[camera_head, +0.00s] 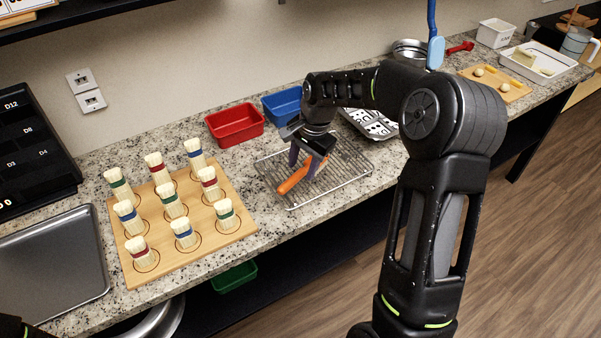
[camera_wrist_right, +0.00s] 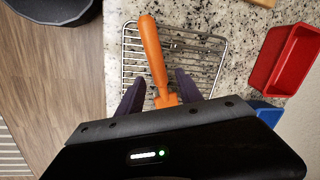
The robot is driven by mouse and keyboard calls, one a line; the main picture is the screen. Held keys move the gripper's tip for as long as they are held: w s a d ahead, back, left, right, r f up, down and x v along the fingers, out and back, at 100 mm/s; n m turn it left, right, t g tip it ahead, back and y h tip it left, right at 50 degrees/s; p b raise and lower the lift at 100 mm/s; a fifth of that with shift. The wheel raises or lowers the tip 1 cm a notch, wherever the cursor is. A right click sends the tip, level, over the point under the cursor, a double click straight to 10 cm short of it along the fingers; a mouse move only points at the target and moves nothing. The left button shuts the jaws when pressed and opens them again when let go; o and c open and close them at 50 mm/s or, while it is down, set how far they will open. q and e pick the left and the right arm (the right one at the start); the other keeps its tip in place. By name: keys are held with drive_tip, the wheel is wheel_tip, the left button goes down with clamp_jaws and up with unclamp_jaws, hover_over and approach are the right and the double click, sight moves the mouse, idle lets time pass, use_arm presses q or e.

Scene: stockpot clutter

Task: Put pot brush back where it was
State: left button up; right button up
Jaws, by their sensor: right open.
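An orange-handled tool (camera_head: 295,179), which may be the pot brush, lies on the wire rack (camera_head: 345,184) on the counter. Its far end is hidden by my right gripper. In the right wrist view the orange handle (camera_wrist_right: 152,50) runs between the two dark fingers, with a wider orange part low down. My right gripper (camera_head: 308,160) is open, with its fingers on either side of the tool; it also shows in the right wrist view (camera_wrist_right: 160,80). I cannot tell whether the fingers touch it. My left gripper is not in view.
Several bristle-topped pieces with coloured bands stand on a wooden board (camera_head: 243,230) left of the rack. A red bin (camera_head: 235,137) and blue bin (camera_head: 282,104) stand behind the rack. A metal tray (camera_head: 50,262) lies at left. A blue tool (camera_head: 436,52) shows above my right arm.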

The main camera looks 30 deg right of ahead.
wheel_tip(320, 180, up, 8)
drive_tip(key=s, duration=0.1)
drive_tip(key=shift+s+d+r+b, duration=0.15)
drive_tip(key=shift+s+d+b, duration=0.15)
drive_tip(key=shift+d+b, duration=0.05)
idle(0.7)
